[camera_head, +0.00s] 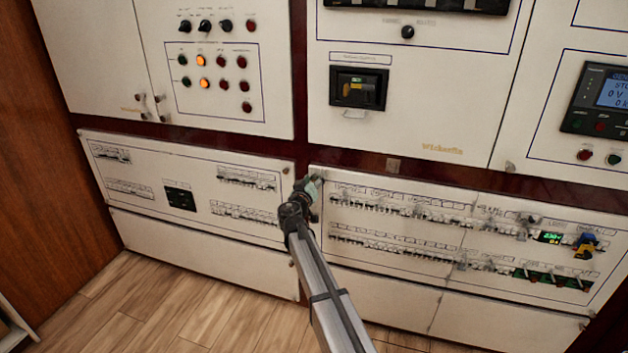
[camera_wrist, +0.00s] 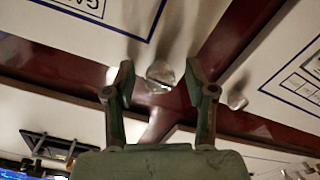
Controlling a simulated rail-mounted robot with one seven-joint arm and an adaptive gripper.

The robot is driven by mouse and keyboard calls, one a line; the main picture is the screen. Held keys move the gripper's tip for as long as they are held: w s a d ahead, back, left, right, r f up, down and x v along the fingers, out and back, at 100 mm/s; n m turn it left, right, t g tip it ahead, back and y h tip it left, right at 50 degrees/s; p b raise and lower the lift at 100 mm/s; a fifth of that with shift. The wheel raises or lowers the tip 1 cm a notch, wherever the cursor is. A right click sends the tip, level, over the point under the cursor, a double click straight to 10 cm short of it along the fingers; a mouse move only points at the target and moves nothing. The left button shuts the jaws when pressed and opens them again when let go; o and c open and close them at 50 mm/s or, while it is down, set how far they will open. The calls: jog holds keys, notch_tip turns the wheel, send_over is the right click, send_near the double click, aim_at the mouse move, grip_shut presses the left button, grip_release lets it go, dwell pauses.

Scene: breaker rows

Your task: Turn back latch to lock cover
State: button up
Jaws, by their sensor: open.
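My gripper (camera_head: 312,187) is at the upper left corner of the lower right breaker cover (camera_head: 400,246). In the wrist view its two green fingers (camera_wrist: 160,88) are spread apart. A small shiny metal latch (camera_wrist: 160,74) shows between and just beyond the fingertips, beside the dark red frame strip. I cannot tell whether the fingers touch it. A second metal latch (camera_wrist: 237,101) lies to the right of the right finger. In the head view the gripper hides most of this corner, so how the latch is turned is not clear there.
The lower left breaker cover (camera_head: 200,200) lies left of my arm. Above are panels with a framed dark device (camera_head: 358,88), indicator lamps and a screen (camera_head: 610,95). The wooden floor (camera_head: 180,305) is clear.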

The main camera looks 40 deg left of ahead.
grip_shut()
jog(key=shift+n+b, duration=0.4)
jog(key=shift+b, duration=0.05)
jog(key=n+b, duration=0.2)
jog(key=shift+f+n, duration=0.15)
jog(key=shift+n, duration=0.25)
jog(key=n+b, duration=0.1)
jog(key=n, duration=0.3)
jog(key=shift+n, duration=0.3)
jog(key=n, duration=0.5)
jog(key=shift+r, duration=0.3)
jog(key=n+p, duration=0.2)
jog(key=n, duration=0.2)
jog(key=shift+n, duration=0.3)
jog(key=shift+f, duration=0.1)
